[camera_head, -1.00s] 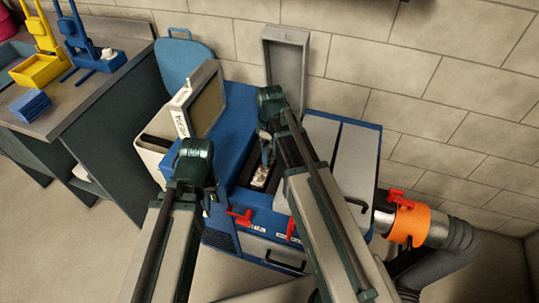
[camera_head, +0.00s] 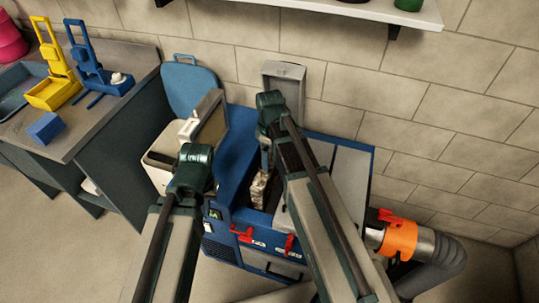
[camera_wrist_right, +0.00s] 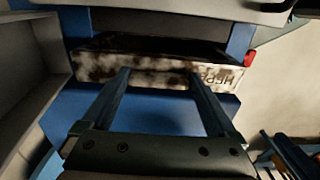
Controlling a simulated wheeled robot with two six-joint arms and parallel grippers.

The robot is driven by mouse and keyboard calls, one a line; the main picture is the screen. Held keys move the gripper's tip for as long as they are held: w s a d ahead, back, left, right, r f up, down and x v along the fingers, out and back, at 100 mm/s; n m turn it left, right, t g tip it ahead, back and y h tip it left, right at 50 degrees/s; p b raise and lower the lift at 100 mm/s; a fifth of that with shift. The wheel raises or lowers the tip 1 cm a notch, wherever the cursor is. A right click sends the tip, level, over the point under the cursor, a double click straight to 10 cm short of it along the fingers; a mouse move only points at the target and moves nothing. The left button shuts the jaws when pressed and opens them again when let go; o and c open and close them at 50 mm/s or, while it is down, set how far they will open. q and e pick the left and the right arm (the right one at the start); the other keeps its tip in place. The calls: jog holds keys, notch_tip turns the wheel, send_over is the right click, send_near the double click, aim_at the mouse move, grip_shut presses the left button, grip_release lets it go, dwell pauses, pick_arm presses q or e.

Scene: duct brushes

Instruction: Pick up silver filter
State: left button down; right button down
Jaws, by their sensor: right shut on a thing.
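A grimy grey-white filter (camera_wrist_right: 150,72) with dark soot blotches and partly readable letters lies across the right wrist view. It also shows in the head view (camera_head: 258,188), upright at the open slot of the blue machine. I cannot tell a silver colour on it. My right gripper (camera_wrist_right: 160,75) is shut on this filter, its fingertips at the filter's near long edge; the head view also shows this gripper (camera_head: 265,158). My left gripper (camera_head: 211,188) is left of the slot, mostly hidden behind its own wrist, and its jaws cannot be made out.
The blue machine (camera_head: 232,180) has a raised grey lid (camera_head: 284,84), red latches (camera_head: 243,234) and an orange-collared hose (camera_head: 399,240). A white box with a framed panel (camera_head: 212,128) stands to its left. A bench (camera_head: 75,120) holds yellow and blue stands. A wall shelf (camera_head: 350,10) is above.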

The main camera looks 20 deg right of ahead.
notch_tip(320, 180, up, 18)
jog(key=p, duration=1.7)
